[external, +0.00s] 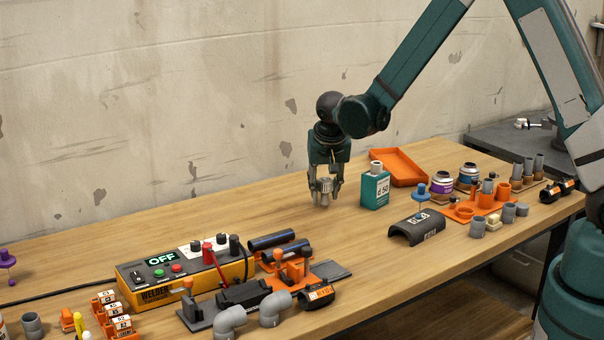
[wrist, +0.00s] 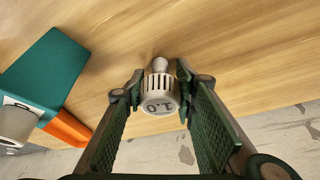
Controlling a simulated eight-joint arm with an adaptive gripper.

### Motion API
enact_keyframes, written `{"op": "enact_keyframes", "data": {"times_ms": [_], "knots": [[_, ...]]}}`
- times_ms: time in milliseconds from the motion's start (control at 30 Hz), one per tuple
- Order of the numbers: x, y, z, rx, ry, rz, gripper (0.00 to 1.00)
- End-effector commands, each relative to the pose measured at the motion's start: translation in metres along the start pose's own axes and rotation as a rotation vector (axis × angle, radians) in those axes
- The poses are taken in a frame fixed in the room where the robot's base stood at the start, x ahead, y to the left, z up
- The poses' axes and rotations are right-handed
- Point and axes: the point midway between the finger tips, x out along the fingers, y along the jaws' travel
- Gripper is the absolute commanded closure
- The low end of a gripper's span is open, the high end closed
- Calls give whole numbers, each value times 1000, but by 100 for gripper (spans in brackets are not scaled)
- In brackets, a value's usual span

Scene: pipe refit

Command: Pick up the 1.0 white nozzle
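The 1.0 white nozzle (wrist: 160,100) is a pale grey-white cap with slots around its side, a narrower neck and the marking 1.0 on its broad end. In the wrist view it sits between the two green finger pads of my gripper (wrist: 160,92), which lie against its sides. In the external view my gripper (external: 325,190) points down with the nozzle (external: 325,188) between its fingertips, upright, neck down. I cannot tell whether the neck touches the table.
A teal box (external: 375,188) stands close to the right of my gripper, with an orange tray (external: 399,165) behind it. A dark curved pipe piece (external: 417,229) lies farther right. A yellow welder box (external: 170,283) is at the front left. The table left of my gripper is clear.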

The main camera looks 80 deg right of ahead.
Motion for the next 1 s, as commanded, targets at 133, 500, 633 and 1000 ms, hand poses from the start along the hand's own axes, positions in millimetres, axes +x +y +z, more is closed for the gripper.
{"op": "enact_keyframes", "data": {"times_ms": [133, 500, 633, 1000], "knots": [[0, 0, 0, 0, 0, 0, 82], [-9, 0, -4, 0, 0, 0, 82], [-21, 0, -8, 0, 0, 0, 82], [-70, 0, -29, 0, 0, 0, 82]]}}
